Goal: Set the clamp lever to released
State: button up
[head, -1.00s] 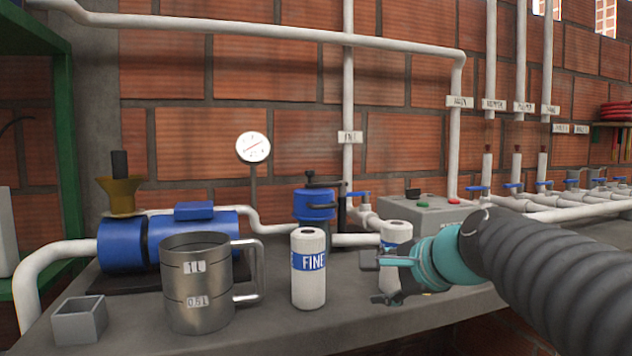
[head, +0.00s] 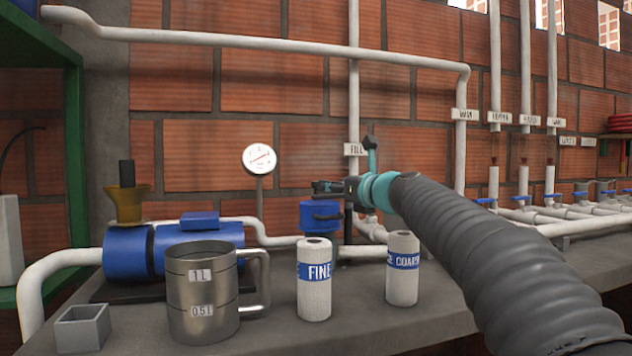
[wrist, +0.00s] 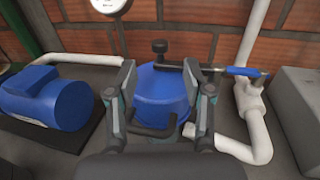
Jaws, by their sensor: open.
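The blue filter housing (head: 320,215) stands at the back of the bench, behind the white FINE canister. In the wrist view, the blue housing (wrist: 163,95) lies between my fingers. A dark clamp lever (wrist: 160,47) with a blunt knob and a bar shows at its top and far side; my right finger covers part of the bar. In the head view my gripper hides the lever. My gripper (head: 328,187) is open and empty, just above the housing. In the wrist view its fingers (wrist: 160,78) spread on either side of the housing top; contact cannot be told.
The FINE canister (head: 314,280) and a second white canister (head: 402,268) stand in front. A steel jug (head: 202,293) and a small grey box (head: 83,327) are at left. A blue pump (wrist: 42,103) and white pipe with a blue valve handle (wrist: 247,72) flank the housing.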

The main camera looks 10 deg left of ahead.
jog(key=p+x, duration=0.2)
jog(key=x, duration=0.7)
jog(key=shift+w+a, duration=0.1)
jog(key=shift+w, duration=0.05)
grip_shut()
